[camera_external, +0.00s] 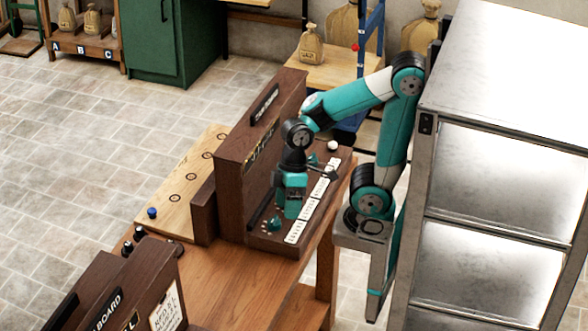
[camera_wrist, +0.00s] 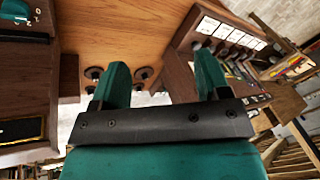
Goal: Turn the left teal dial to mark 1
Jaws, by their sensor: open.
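A teal dial (camera_external: 275,223) sits at the near end of the dark wooden console's ledge, with small pale marks around it. A second teal dial (camera_external: 313,160) sits farther back, partly hidden by my arm. My gripper (camera_external: 292,208) hangs down over the ledge, just behind and to the right of the near dial. In the wrist view its two teal fingers (camera_wrist: 160,82) are spread, with nothing between them. A teal dial (camera_wrist: 15,9) with white marks shows cut off at the top left corner there, outside the fingers. The dial's pointer setting is too small to read.
The console's upright back (camera_external: 262,125) rises left of my gripper.

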